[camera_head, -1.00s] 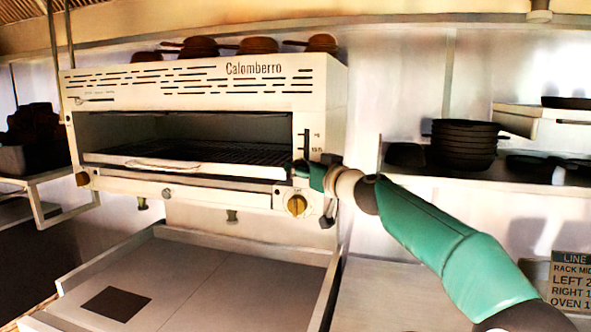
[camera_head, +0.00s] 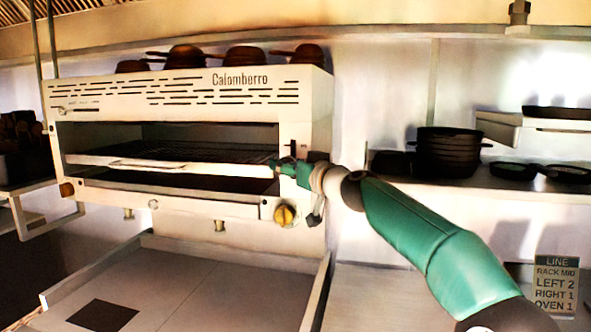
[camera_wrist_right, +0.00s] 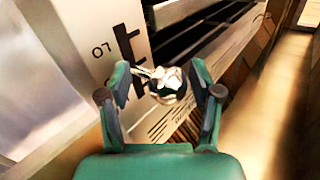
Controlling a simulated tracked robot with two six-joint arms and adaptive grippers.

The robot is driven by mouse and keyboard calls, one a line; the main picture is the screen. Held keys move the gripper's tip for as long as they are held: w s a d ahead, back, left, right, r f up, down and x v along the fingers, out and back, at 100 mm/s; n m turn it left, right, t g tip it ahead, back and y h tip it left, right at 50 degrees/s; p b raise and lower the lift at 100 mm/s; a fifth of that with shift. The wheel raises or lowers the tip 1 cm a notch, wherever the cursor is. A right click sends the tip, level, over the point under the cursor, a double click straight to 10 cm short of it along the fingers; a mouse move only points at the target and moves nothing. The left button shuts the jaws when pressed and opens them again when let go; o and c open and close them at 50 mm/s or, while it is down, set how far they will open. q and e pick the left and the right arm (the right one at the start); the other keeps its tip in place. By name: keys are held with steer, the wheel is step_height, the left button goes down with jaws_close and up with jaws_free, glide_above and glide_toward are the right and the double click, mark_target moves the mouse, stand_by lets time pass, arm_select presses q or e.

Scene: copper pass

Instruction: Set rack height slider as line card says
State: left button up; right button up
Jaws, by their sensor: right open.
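The line card (camera_head: 555,286) stands at the lower right and reads RACK MID, LEFT 2, RIGHT 1, OVEN 1. The white Calomberro grill (camera_head: 200,92) has its rack (camera_head: 170,163) inside the opening. The slider slot with its scale (camera_head: 292,147) is on the grill's right front, partly hidden by my right gripper (camera_head: 281,167). In the right wrist view, the round slider knob (camera_wrist_right: 168,88) lies between the spread fingers of that gripper (camera_wrist_right: 160,72), with gaps beside it. My left gripper is out of view.
A yellow knob (camera_head: 284,215) sits just below my right gripper. Several pans (camera_head: 250,57) rest on the grill. Stacked black pans (camera_head: 447,152) stand on the right shelf. The counter (camera_head: 215,275) below the grill is mostly clear.

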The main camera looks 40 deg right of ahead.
steer(key=s+a, duration=0.1)
steer(key=s, duration=1.1)
steer(key=shift+a, duration=0.2)
steer(key=shift+w+f, duration=0.1)
